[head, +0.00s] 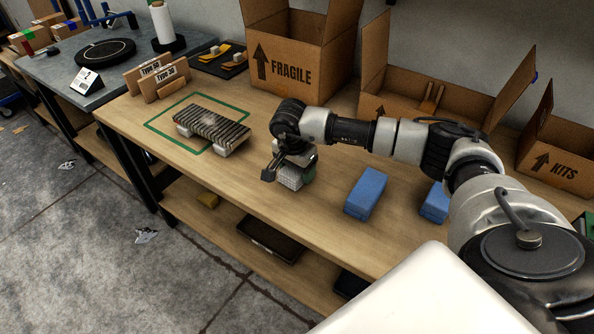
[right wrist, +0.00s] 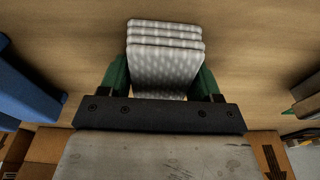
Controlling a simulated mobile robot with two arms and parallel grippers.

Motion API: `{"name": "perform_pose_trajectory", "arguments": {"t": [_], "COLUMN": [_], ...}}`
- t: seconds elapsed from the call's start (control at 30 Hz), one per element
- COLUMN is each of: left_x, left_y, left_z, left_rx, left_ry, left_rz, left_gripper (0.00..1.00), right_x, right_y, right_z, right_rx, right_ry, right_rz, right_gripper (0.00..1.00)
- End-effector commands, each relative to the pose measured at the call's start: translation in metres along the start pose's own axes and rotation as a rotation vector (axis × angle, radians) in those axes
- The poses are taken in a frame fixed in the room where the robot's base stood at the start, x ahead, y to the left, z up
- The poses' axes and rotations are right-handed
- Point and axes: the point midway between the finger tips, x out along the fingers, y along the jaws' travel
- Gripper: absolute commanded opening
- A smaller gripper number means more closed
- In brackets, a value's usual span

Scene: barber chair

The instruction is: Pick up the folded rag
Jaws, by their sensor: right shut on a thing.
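The folded rag (head: 288,183) is pale grey-white with small light spots and is folded in several layers. My right gripper (head: 296,172) is over it near the front middle of the wooden table. The right wrist view shows the rag (right wrist: 166,62) between the two green fingers of my right gripper (right wrist: 163,78), one pressed to each side. That gripper is shut on the rag. I cannot tell whether the rag's underside touches the table. The arm and gripper hide part of the rag in the head view. My left gripper is not in view.
Two blue blocks (head: 366,192) (head: 436,201) lie to the right. Open cardboard boxes, one marked FRAGILE (head: 290,72) and one marked KITS (head: 560,155), line the back. Bare wood surrounds the rag.

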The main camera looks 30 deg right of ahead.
Motion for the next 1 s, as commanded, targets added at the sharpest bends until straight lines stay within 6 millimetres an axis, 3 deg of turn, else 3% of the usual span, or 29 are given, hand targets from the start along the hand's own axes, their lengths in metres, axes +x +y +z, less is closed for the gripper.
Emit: {"name": "perform_pose_trajectory", "arguments": {"t": [0.37,0.43,0.53,0.73,1.0], "left_x": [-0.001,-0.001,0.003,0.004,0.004], "left_y": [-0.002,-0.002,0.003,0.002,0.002], "left_z": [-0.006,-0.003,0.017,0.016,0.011], "left_rx": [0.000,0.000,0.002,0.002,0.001], "left_ry": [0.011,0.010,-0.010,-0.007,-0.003], "left_rz": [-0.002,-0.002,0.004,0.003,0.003], "left_gripper": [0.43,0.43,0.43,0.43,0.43], "right_x": [-0.002,-0.003,-0.007,-0.045,-0.073], "right_y": [0.000,0.000,0.000,-0.001,0.039], "right_z": [0.000,0.000,-0.001,-0.007,-0.058], "right_rx": [0.000,0.000,0.000,0.000,0.006], "right_ry": [0.000,0.000,0.000,0.002,0.004], "right_rz": [0.000,0.000,0.000,-0.006,0.000], "right_gripper": [0.40,0.40,0.40,0.40,0.40]}}
